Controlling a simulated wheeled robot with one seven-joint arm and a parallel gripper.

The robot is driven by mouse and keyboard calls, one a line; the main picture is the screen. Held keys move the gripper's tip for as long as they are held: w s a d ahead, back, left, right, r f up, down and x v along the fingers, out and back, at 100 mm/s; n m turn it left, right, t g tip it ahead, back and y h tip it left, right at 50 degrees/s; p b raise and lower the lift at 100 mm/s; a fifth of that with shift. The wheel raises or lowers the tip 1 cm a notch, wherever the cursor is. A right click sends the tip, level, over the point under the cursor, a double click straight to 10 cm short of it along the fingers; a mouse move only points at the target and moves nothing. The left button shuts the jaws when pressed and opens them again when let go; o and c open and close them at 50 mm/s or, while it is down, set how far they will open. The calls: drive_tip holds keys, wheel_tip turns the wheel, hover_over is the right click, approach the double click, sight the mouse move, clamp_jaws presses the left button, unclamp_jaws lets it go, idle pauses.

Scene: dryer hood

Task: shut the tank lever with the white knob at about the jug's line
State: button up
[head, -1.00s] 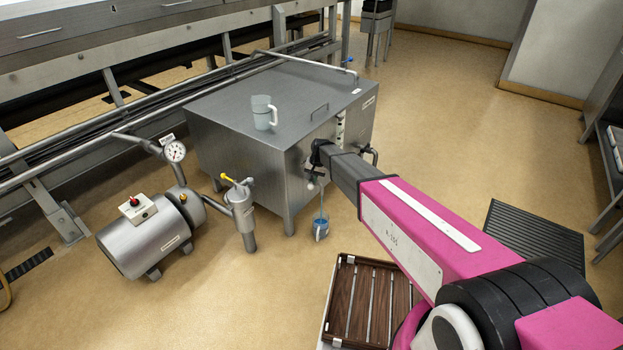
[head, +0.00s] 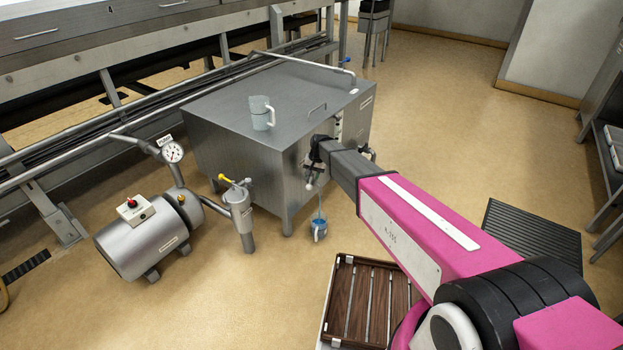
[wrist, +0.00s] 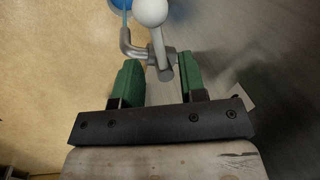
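The lever with the white knob (head: 309,186) is on the front of the grey steel tank (head: 230,105). In the wrist view the white knob (wrist: 150,12) is at the top, with its metal rod running down to the bent outlet pipe. My gripper (wrist: 161,78) is open, its green pads either side of the rod's near end and apart from it. The jug's line and fill level are too small to make out. In the head view my gripper (head: 317,150) is dark and partly hides the valve.
A clear jug (head: 261,116) stands on the tank top. A filter with a yellow lever (head: 240,205) and a pump (head: 145,238) stand to the left. A wooden slatted crate (head: 362,300) is in front, and a dark floor grate (head: 530,235) lies to the right.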

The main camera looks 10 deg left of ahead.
wheel_tip(320, 180, up, 8)
drive_tip(key=d, duration=0.1)
drive_tip(key=shift+d, duration=0.3)
idle(0.6)
drive_tip(key=f, duration=0.3)
drive_tip(key=a+f, duration=0.1)
drive_tip(key=f, duration=0.3)
drive_tip(key=a+f, duration=0.1)
drive_tip(key=f, duration=0.2)
drive_tip(key=shift+f, duration=0.2)
clamp_jaws()
